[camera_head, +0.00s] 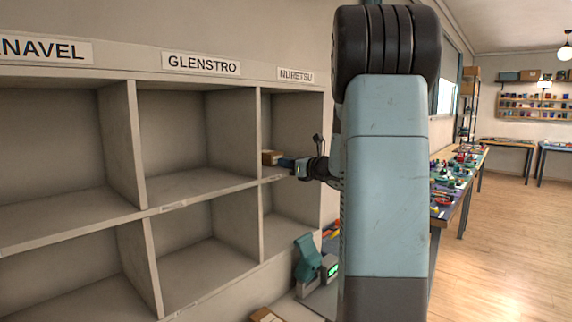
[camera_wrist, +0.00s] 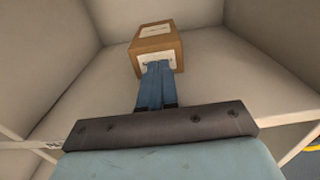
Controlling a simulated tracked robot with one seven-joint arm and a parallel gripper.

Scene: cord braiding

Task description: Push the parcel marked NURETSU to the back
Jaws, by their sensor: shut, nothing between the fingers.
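The parcel (camera_wrist: 157,45) is a small brown box with pale labels on its top and front, too small to read. It sits on the compartment floor (camera_wrist: 215,75) in the wrist view. In the head view the parcel (camera_head: 271,157) is in the upper compartment under the NURETSU sign (camera_head: 296,75). My gripper (camera_wrist: 155,66) is shut, its blue fingertips at the parcel's front face, seemingly touching it. In the head view my gripper (camera_head: 285,162) reaches into that compartment from the right. Nothing is between the fingers. Bare floor shows behind the parcel only in part.
Divider walls (camera_head: 232,140) bound the compartments; the GLENSTRO compartment (camera_head: 170,140) beside it is empty. A teal device (camera_head: 307,258) stands below right of the shelf. Another brown box (camera_head: 266,315) lies at the bottom edge. A cluttered workbench (camera_head: 455,180) stands at right.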

